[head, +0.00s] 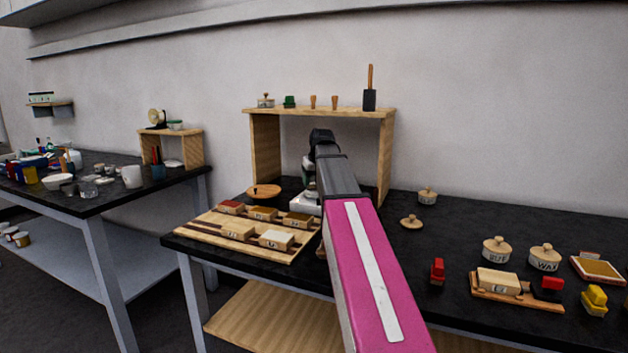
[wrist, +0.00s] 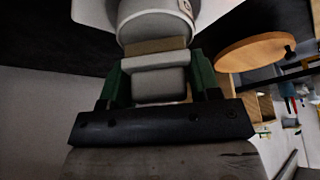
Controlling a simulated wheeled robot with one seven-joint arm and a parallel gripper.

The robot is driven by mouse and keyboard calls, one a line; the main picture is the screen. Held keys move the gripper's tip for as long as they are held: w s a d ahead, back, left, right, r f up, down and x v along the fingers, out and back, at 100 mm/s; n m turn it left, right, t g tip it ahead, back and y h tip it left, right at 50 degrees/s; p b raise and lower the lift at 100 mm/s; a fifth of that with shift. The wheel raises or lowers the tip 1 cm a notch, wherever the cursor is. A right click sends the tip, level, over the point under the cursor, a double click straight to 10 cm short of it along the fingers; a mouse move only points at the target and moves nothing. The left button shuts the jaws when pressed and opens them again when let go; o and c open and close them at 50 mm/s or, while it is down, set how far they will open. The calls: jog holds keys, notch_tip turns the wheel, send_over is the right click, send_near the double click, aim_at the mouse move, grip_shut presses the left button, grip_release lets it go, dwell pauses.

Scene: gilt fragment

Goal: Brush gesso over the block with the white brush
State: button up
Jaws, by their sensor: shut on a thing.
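My gripper (wrist: 155,88), with green fingers, is shut on a whitish block-shaped piece, which looks like the white brush (wrist: 158,84). A tan strip (wrist: 155,47) shows at its far edge. A white round pot (wrist: 155,22) lies just beyond it in the wrist view; I cannot tell whether they touch. In the head view my gripper is at the white pot (head: 304,201), partly hidden by my arm. Several small blocks lie on the wooden board (head: 205,239), with red, yellow, brown and pale tops. Another pale block (head: 498,281) sits on a wooden tray at right.
A wooden shelf (head: 320,113) stands behind my gripper. A round wooden lid (head: 263,191) lies left of the pot. A red brush (head: 437,270), a yellow brush (head: 594,300) and lidded pots (head: 496,250) stand at right.

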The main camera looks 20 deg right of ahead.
jog(key=shift+f, duration=0.55)
dwell(1.8)
jog(key=shift+r, duration=0.1)
jog(key=shift+r, duration=3.45)
